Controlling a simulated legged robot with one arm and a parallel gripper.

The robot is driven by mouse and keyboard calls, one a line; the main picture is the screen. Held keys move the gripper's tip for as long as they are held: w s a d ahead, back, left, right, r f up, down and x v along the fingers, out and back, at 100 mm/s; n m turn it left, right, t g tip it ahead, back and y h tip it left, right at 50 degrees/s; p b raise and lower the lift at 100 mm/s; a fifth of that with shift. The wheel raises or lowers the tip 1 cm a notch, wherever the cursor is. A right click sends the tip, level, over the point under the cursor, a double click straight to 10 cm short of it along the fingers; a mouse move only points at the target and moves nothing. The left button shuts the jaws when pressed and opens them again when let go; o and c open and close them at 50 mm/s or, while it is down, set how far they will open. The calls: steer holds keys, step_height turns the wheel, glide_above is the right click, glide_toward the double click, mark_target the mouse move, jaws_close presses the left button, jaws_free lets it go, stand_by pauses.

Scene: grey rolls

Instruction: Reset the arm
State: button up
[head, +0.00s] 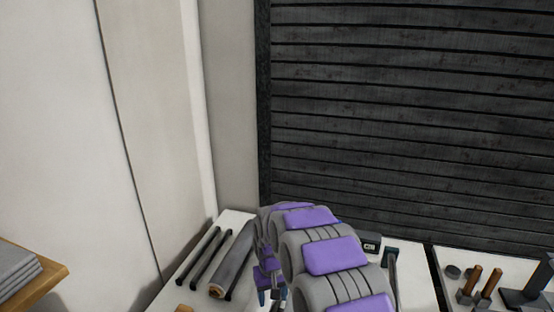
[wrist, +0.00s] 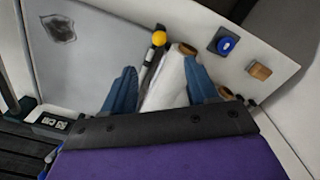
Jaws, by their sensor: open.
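My arm (head: 335,255), with grey ribbed and purple segments, reaches out from the bottom of the head view over a white tabletop. My gripper (wrist: 160,68) shows in the wrist view as two blue fingers set apart on a black bar. The gripper is open. A pale roll (wrist: 167,88) with a brown core shows between and beyond the fingers; contact cannot be told. In the head view a grey roll (head: 232,264) lies on the table left of my arm. The gripper end is partly hidden there behind the arm.
Dark rods (head: 205,254) lie left of the roll. A small dark device (head: 371,243) stands behind the arm. Tools with wooden handles (head: 488,284) are at right. A wooden shelf with grey sheets (head: 20,275) juts in at left. A dark slatted wall (head: 410,110) closes the back.

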steer(key=s+d+r, duration=0.6)
steer(key=s+r, duration=0.2)
steer(key=s+d+r+m, duration=0.1)
steer(key=s+d, duration=0.2)
steer(key=s, duration=0.7)
steer(key=s+d+r+m+g+b, duration=0.1)
steer(key=s+d+r, duration=0.1)
steer(key=s, duration=0.9)
steer(key=s+d+r+m+b, duration=0.1)
steer(key=s+d, duration=0.4)
steer(key=s, duration=0.5)
steer(key=shift+s+r+g, duration=0.3)
steer(key=shift+s+r, duration=0.05)
